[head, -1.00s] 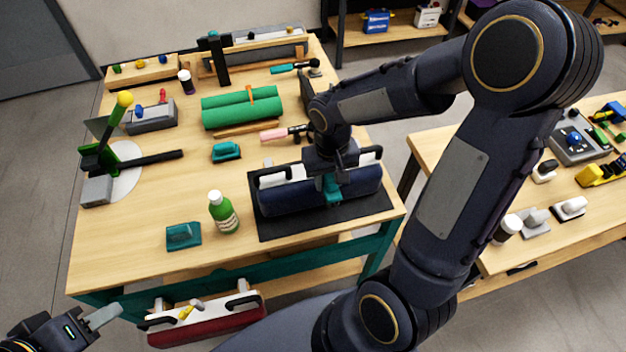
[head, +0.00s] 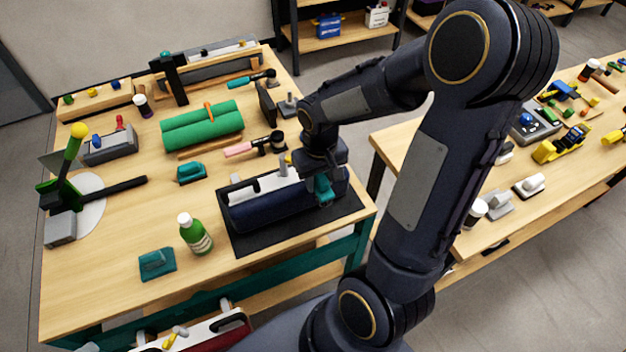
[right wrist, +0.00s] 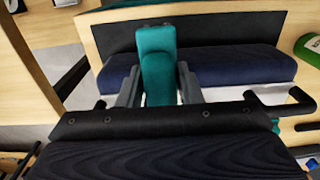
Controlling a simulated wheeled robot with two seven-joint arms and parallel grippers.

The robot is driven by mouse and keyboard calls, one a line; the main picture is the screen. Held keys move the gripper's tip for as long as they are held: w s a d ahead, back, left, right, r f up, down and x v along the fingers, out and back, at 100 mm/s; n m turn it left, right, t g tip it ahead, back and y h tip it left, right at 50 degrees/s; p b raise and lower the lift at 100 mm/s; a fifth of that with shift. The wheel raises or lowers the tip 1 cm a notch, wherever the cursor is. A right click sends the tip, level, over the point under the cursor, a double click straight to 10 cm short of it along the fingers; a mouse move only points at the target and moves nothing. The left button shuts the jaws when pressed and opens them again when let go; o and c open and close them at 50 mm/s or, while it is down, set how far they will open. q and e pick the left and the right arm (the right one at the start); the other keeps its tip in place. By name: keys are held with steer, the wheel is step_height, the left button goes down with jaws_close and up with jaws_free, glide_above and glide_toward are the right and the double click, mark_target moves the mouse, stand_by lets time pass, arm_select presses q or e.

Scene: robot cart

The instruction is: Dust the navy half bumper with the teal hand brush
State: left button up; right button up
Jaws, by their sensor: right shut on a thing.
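The navy half bumper (head: 275,208) lies on a black mat (head: 250,246) near the front right of the wooden table. It also shows in the right wrist view (right wrist: 235,66). My right gripper (head: 321,178) is shut on the teal hand brush (head: 323,192), over the bumper's right end. In the right wrist view the brush (right wrist: 156,62) stands between the fingers, in front of the bumper. I cannot tell whether it touches the bumper. Only a pale tip of my left gripper (head: 88,347) shows at the bottom edge in the head view.
A green bottle (head: 196,236) stands left of the mat. Teal blocks (head: 157,263) (head: 192,172) lie nearby. A pink-handled tool (head: 255,146) and a green roll piece (head: 202,128) lie behind. A second table (head: 425,150) stands to the right. The left front of the table is mostly clear.

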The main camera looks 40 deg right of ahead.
steer(key=w+a+b, duration=0.1)
steer(key=a, duration=0.6)
steer(key=shift+w+a+f+b, duration=0.25)
steer(key=shift+w+f+b, duration=0.1)
steer(key=shift+w+f, duration=0.05)
stand_by(0.4)
steer(key=a, duration=0.3)
steer(key=shift+w+a+f+b, duration=0.1)
steer(key=shift+w+a+b, duration=0.1)
steer(key=shift+w+b, duration=0.15)
steer(key=shift+s+d, duration=0.2)
steer(key=shift+d, duration=0.65)
steer(key=shift+s+d, duration=0.15)
steer(key=shift+d, duration=0.65)
steer(key=shift+s+d, duration=0.2)
steer(key=shift+d, duration=0.65)
